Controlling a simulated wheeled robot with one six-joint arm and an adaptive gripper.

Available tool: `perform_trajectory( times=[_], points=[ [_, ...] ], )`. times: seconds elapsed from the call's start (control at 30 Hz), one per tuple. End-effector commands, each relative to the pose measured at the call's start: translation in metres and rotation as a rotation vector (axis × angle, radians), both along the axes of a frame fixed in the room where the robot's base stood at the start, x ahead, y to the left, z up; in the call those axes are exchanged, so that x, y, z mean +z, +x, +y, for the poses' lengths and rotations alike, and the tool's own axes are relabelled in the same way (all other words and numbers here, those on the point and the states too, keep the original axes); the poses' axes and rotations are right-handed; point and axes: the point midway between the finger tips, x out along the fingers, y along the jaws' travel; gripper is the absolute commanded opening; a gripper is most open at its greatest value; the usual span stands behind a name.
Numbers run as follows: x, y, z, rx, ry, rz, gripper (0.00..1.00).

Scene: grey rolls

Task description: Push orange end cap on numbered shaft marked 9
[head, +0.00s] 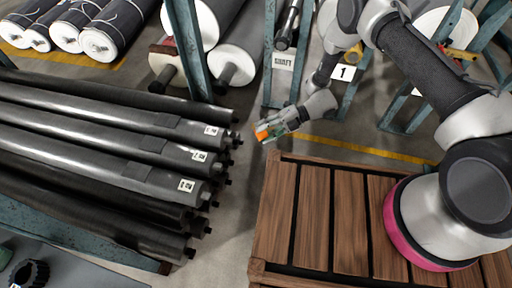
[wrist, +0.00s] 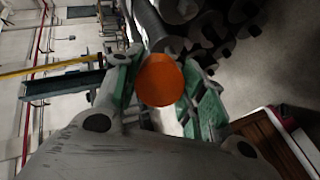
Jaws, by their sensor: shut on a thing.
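My gripper (head: 268,131) is shut on the orange end cap (head: 261,134), to the right of the shaft ends. In the wrist view the orange cap (wrist: 160,80) sits between the green-padded fingers. Dark grey shafts (head: 95,150) lie stacked at the left, their black stub ends pointing right. White number tags sit on the top shaft (head: 213,131), the middle one (head: 199,156) and the lower one (head: 187,185); I cannot read the numbers surely. In the head view a gap shows between cap and stubs. In the wrist view a grey shaft (wrist: 148,22) shows behind the cap.
A wooden slatted platform (head: 316,215) stands below my arm at the right. Blue-green rack posts (head: 189,50) rise behind the shafts. Large white-ended rolls (head: 236,62) lie at the back. A black ring (head: 30,273) lies at the lower left. Floor shows between stack and platform.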

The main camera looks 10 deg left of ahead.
Motion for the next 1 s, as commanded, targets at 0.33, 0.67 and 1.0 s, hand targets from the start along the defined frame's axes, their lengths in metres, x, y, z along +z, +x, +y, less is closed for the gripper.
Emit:
perform_trajectory(
  times=[0.33, 0.67, 1.0],
  points=[
    [-0.094, -0.009, 0.033, -0.554, 0.285, 0.082, 0.24],
    [-0.108, -0.008, 0.033, -0.633, 0.333, 0.076, 0.24],
    [-0.108, -0.006, 0.034, -0.627, 0.331, 0.067, 0.24]
  ],
)
